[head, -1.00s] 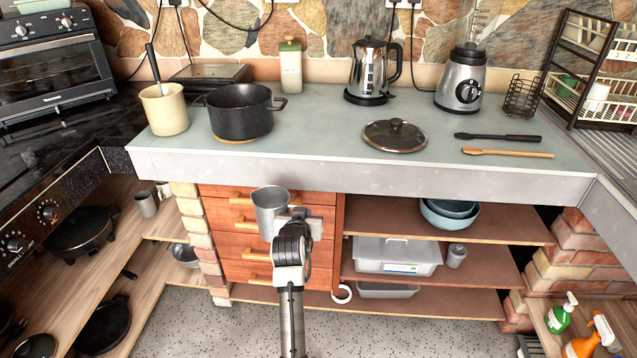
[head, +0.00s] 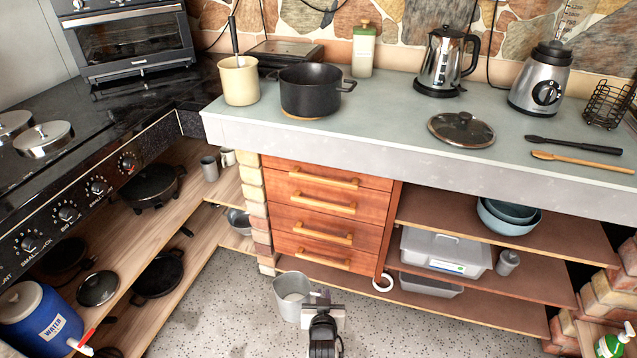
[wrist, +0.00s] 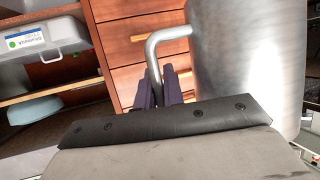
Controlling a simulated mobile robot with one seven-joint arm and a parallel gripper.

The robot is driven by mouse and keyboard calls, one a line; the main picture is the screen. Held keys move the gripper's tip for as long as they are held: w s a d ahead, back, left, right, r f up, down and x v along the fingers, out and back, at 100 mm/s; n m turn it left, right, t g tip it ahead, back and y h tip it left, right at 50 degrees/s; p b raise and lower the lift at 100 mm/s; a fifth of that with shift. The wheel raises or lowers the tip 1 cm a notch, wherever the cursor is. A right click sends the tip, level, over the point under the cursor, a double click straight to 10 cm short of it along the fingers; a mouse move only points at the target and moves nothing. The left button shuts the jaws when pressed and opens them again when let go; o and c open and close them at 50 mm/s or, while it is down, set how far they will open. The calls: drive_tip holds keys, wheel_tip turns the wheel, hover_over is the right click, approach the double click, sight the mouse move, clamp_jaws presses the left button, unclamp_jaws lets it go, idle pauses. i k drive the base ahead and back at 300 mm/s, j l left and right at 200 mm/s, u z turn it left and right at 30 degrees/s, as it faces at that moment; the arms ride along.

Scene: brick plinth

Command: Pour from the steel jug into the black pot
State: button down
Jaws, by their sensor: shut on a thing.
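The steel jug (head: 292,295) is held upright in front of the drawers, below counter height. My gripper (head: 318,297) is just to its right, shut on the jug's handle. In the wrist view the dark fingers (wrist: 159,88) close around the handle (wrist: 158,50), and the jug's body (wrist: 245,65) fills the right side. The jug's contents cannot be made out. The black pot (head: 310,91) stands on the counter, open at the top, well above and beyond the jug.
A cream crock (head: 239,82) with a utensil stands left of the pot. A glass lid (head: 461,130), a kettle (head: 442,62) and a blender (head: 541,80) are to its right. The counter's front edge (head: 400,160) lies between jug and pot. The floor around my gripper is clear.

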sight(308, 90)
drive_tip(key=u, duration=0.6)
drive_tip(key=i+l+u, duration=0.25)
drive_tip(key=l+u, duration=0.1)
drive_tip(key=u, duration=0.2)
drive_tip(key=i+l+u, duration=0.35)
drive_tip(key=l, duration=0.3)
drive_tip(key=i+l+u, duration=0.15)
drive_tip(key=l, duration=0.2)
drive_tip(key=i+l, duration=0.1)
drive_tip(key=l, duration=0.25)
drive_tip(key=i+l, duration=0.1)
drive_tip(key=l, duration=0.3)
drive_tip(key=i+l, duration=0.15)
drive_tip(key=l, duration=0.2)
drive_tip(key=k+j+u, duration=0.15)
drive_tip(key=u, duration=0.15)
drive_tip(key=k, duration=0.05)
